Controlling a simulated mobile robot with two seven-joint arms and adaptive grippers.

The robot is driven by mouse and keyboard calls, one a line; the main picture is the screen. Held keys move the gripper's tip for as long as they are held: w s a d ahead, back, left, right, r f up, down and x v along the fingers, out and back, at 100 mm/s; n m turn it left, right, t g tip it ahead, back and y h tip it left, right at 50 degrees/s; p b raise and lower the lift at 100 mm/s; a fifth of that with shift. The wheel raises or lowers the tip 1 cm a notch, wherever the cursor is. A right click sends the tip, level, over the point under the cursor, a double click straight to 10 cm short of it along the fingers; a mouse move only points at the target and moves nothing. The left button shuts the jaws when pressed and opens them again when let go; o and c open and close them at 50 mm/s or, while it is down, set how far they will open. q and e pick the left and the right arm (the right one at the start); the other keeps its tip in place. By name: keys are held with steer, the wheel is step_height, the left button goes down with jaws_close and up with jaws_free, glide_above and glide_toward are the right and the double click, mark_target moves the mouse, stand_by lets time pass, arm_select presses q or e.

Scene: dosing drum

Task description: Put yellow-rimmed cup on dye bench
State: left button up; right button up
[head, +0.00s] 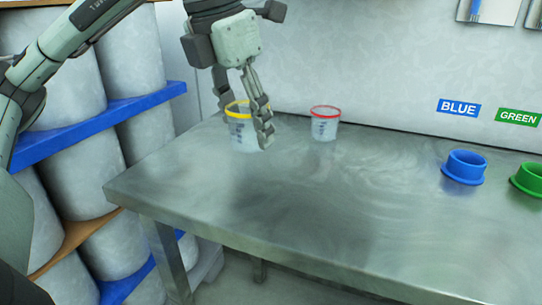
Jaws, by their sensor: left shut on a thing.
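The yellow-rimmed cup (241,133) is a clear cup with dark marks, near the left end of the steel bench (310,205). My left gripper (248,122) points down from above and is shut on the cup, with a finger on either side. The cup is upright; I cannot tell whether its base touches the bench top. The fingers hide parts of its sides. My right gripper is not in view.
A red-rimmed cup (325,126) stands to the right, close by. A blue ring holder (464,168) and a green one (529,179) sit at the right, below BLUE (459,107) and GREEN (518,117) signs. Drums on a rack (110,113) stand left. The bench's front is clear.

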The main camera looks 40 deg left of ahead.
mark_target(275, 173)
arm_select(q)
steer(key=w, duration=0.1)
steer(key=w+d+f, duration=0.1)
steer(key=w+f, duration=0.1)
steer(key=shift+d, duration=0.4)
steer(key=shift+w+f, duration=0.1)
steer(key=shift+f, duration=0.2)
step_height(275, 173, down, 3)
steer(key=shift+f, duration=0.3)
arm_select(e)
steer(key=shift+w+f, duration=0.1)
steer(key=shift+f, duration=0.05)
arm_select(q)
steer(key=shift+f, duration=0.1)
steer(key=shift+f, duration=0.1)
steer(key=o, duration=0.8)
steer(key=shift+o, duration=0.2)
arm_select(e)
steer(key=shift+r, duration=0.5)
